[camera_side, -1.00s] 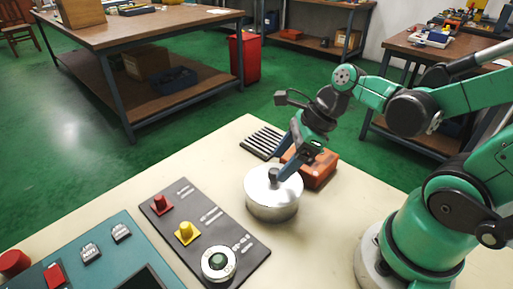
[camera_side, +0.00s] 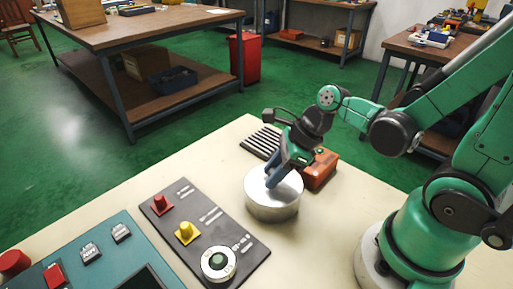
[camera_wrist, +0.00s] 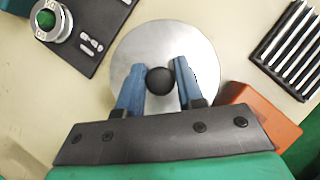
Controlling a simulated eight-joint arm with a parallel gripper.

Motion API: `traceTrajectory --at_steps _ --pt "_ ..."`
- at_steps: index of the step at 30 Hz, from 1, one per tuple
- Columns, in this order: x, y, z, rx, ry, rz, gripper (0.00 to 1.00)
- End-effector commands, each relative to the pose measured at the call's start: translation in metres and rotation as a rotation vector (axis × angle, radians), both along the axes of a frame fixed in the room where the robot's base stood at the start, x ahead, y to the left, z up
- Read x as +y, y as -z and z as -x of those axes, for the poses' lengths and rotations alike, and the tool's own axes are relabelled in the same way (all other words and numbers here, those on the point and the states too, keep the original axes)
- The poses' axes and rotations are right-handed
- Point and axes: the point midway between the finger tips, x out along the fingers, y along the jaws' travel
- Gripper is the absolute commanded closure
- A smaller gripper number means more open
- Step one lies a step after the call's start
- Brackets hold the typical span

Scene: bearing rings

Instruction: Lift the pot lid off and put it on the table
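The silver pot (camera_side: 271,207) stands upright on the table with its flat round lid (camera_wrist: 196,42) on top. The lid's dark round knob (camera_wrist: 160,80) shows in the wrist view, between the tips of my gripper (camera_wrist: 161,76). The two blue fingers are apart, one on each side of the knob, with a small gap visible at least on the right.
The cream table (camera_side: 330,245) has free room in front of the pot. An orange box (camera_side: 320,170) stands close behind it. A black ribbed rack (camera_side: 262,142) lies further back. A dark panel (camera_side: 213,225) with red, yellow and green controls lies to the left.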

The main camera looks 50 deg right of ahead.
Motion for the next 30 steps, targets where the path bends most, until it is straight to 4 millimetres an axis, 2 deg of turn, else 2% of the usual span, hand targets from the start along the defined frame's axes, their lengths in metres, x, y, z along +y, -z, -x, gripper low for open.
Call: traceTrajectory --at_steps 1,3,20,26,30 --pt "0.0 0.0 0.0 0.0 0.0 0.0 0.84" --pt "0.0 0.0 0.0 0.0 0.0 0.0 1.0" --pt "0.0 -0.006 0.0 0.0 0.0 0.0 1.0" --pt "0.0 -0.021 0.0 0.0 0.0 0.0 1.0" --pt "0.0 -0.041 0.0 0.0 0.0 0.0 1.0"
